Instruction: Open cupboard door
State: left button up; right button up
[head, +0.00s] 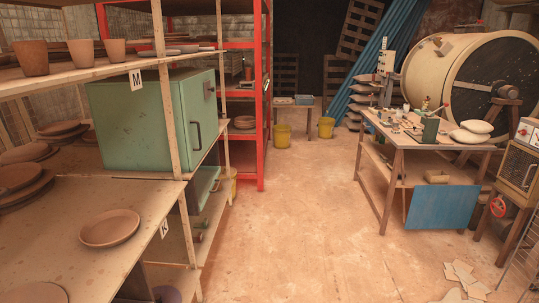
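A green metal cupboard (135,122) sits on the wooden shelving at the left in the head view. Its door (199,112) is the narrow-looking face turned toward the aisle, and it appears shut. A dark upright handle (196,134) is on the door, with a small dark fitting (209,88) near its upper far edge. A wooden shelf post (167,110) stands in front of the cupboard's near corner. Neither of my grippers is in view.
Plates (109,227) and pots (83,52) stand on the left shelves. A red rack (262,100) is beyond the cupboard. A cluttered worktable (385,205) and a large drum (450,80) are at right. Broken tiles (465,277) lie on the floor (290,220); the middle aisle is clear.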

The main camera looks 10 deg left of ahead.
aim_at(200, 115)
jog(key=i+j+u, duration=0.2)
jog(key=i+u, duration=0.15)
jog(key=i, duration=0.2)
jog(key=i+u, duration=0.35)
jog(key=i, duration=0.25)
